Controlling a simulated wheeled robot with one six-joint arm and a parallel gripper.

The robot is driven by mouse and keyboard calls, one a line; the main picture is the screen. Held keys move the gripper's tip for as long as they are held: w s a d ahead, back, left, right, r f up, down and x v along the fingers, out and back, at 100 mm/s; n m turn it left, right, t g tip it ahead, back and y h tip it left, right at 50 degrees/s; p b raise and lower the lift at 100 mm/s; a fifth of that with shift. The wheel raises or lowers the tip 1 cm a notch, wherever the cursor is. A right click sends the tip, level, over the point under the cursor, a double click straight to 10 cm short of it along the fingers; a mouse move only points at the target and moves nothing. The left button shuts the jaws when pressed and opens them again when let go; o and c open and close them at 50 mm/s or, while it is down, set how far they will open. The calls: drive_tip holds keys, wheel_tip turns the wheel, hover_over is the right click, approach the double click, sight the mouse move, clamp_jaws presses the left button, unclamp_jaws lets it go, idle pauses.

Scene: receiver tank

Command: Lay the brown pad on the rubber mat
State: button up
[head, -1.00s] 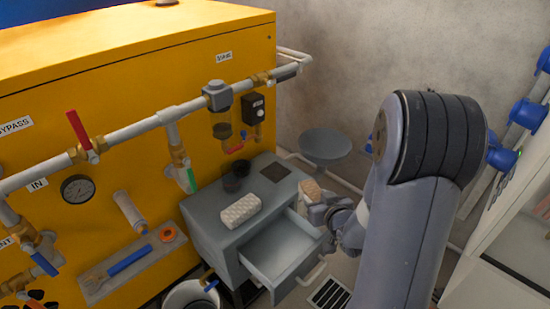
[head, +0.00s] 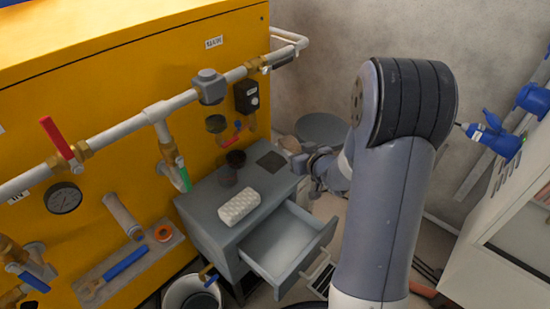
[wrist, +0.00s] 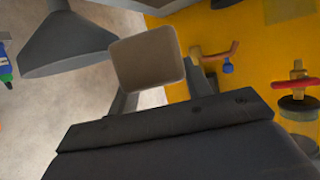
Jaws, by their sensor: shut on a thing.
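The brown pad (wrist: 148,62) is between the fingers of my gripper (wrist: 160,95) in the wrist view, with its broad face toward the camera. In the head view the pad (head: 288,143) shows only as a small tan patch beyond my gripper (head: 304,160), which hides part of it. The rubber mat (head: 271,161) looks like a dark square on the back right of the grey cabinet top. My gripper is shut on the pad, off the cabinet's right back side. The pad appears raised and apart from the mat.
A white textured block (head: 239,206) and a dark cup (head: 235,159) stand on the cabinet top (head: 208,207). The drawer (head: 283,240) below is open and looks empty. Pipes and valves on the yellow tank (head: 120,75) rise behind. A grey round dish-like thing (head: 322,128) is close behind my gripper.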

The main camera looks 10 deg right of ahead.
drive_tip(key=w+a+b, duration=0.1)
drive_tip(key=w+a, duration=0.4)
drive_tip(key=w, duration=0.2)
wheel_tip(320, 180, down, 7)
drive_tip(key=b, duration=0.4)
drive_tip(key=shift+f, duration=0.1)
drive_tip(key=shift+f, duration=0.1)
drive_tip(key=o, duration=1)
drive_tip(key=shift+o, duration=0.2)
